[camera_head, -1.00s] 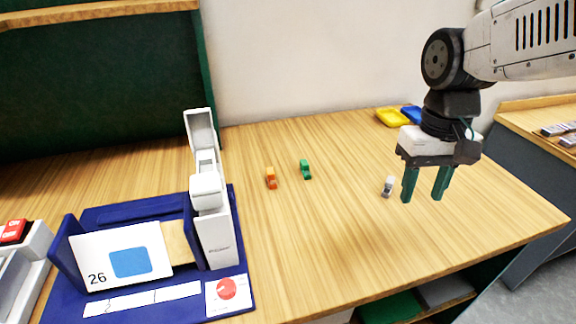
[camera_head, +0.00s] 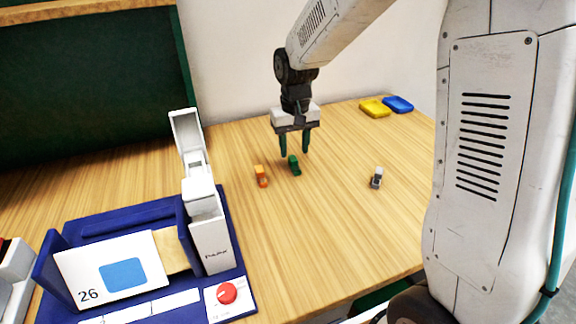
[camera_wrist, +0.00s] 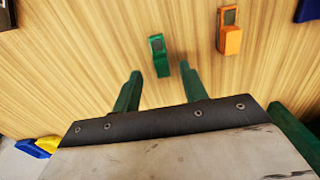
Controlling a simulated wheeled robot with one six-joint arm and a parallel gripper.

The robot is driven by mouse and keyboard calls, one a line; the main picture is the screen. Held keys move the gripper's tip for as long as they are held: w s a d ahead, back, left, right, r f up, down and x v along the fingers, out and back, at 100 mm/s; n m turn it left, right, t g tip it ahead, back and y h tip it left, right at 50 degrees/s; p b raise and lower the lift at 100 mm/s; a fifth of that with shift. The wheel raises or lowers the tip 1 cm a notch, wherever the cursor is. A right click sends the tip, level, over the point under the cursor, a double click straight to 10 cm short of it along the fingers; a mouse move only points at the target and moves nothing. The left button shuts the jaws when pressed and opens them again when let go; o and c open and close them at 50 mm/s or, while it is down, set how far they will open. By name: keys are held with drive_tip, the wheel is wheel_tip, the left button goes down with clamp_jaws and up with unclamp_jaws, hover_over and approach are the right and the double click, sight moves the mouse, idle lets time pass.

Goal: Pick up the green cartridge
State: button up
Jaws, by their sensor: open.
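I cannot tell the exact height of the fingertips over the table.
A white device (camera_head: 205,200) stands on a blue base at left. Yellow (camera_head: 374,108) and blue (camera_head: 398,104) trays sit at the back.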

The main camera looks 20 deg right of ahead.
sight(294, 159)
drive_tip(key=shift+f, duration=1.6)
drive_tip(key=c, duration=0.9)
drive_tip(key=shift+o, duration=0.2)
drive_tip(key=shift+r, duration=0.1)
